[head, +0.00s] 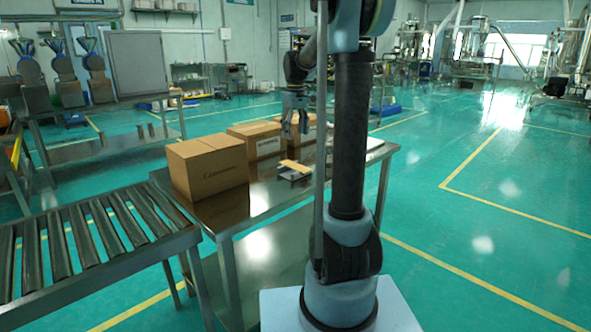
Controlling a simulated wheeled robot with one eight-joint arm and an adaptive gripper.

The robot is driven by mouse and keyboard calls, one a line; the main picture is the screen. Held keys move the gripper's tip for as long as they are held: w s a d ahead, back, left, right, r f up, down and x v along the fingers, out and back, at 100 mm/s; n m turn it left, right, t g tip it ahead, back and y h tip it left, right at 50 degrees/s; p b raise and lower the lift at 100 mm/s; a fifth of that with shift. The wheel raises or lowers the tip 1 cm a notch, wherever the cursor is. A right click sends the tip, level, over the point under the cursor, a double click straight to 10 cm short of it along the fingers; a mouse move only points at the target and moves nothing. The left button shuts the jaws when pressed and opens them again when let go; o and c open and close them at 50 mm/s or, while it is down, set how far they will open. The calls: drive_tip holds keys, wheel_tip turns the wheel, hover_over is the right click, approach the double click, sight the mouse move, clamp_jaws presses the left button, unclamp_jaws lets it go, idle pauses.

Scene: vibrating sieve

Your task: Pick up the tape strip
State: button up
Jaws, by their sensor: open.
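A small flat yellowish piece (295,166), which looks like the tape strip, lies at a small dark and grey item (293,175) on the steel table (262,190). It is too small to tell whether the strip rests on that item or is part of it. My gripper (295,131) hangs above and behind it in the picture, fingers pointing down, open and apart from the strip. The fingers show in front of the rear cardboard box, with nothing visible between them.
A large cardboard box (207,167) stands at the table's left, with a second box (256,138) and a third (304,124) behind it. A roller conveyor (85,240) lies at the left front. Bare tabletop shows around the strip. Green floor at right is open.

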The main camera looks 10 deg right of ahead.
sight(295, 166)
wheel_tip(295, 166, down, 13)
drive_tip(key=shift+w+d+r, duration=0.1)
drive_tip(key=shift+w+r, duration=0.05)
idle(0.5)
drive_tip(key=c, duration=0.9)
drive_tip(key=shift+c, duration=0.3)
drive_tip(key=shift+r, duration=0.2)
drive_tip(key=shift+c, duration=1)
wheel_tip(295, 166, up, 10)
drive_tip(key=shift+f, duration=0.15)
clamp_jaws()
